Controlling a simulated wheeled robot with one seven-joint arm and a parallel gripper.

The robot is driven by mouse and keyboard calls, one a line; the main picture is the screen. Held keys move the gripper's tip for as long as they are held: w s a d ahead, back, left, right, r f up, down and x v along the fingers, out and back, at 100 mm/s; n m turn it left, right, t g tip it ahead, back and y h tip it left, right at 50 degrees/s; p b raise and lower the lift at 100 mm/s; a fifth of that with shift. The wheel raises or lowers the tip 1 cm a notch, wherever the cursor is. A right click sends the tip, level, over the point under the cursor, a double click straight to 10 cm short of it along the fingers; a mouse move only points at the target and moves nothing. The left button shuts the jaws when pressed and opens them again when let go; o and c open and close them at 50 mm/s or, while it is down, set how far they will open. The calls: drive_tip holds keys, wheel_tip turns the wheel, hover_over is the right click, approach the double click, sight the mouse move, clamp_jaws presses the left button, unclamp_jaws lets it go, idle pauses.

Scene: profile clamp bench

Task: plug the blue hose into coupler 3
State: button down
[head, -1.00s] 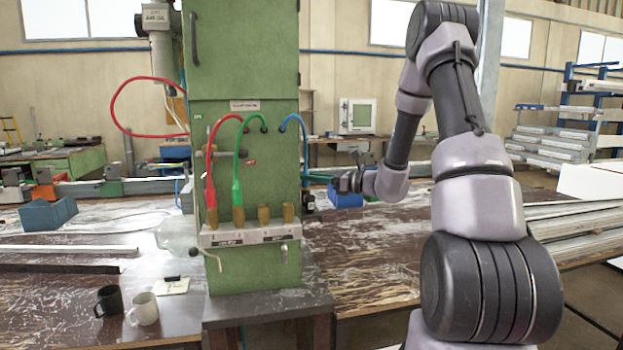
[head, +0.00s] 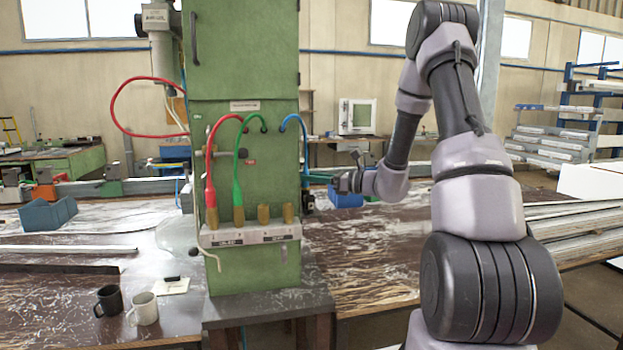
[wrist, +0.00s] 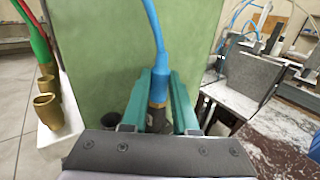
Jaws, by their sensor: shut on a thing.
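The blue hose (head: 284,122) arches out of the green cabinet and hangs down along its right side. In the wrist view its blue end sleeve (wrist: 157,86) sits between the teal fingers of my gripper (wrist: 160,97), which is shut on it. The end points down over a dark part; whether it is seated there I cannot tell. In the head view my gripper (head: 320,178) is right of the cabinet. On the white coupler block (head: 250,235), the third brass coupler from the left, coupler 3 (head: 263,214), is empty. Its number is unreadable.
The red hose (head: 210,170) and green hose (head: 237,180) stand in the two left couplers. The right-hand coupler (head: 288,212) is empty. A black mug (head: 109,300) and a white mug (head: 146,308) stand at the lower left. The cabinet wall is close beside my gripper.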

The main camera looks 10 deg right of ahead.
drive_tip(key=shift+r, duration=1)
idle(0.7)
drive_tip(key=shift+r, duration=1.05)
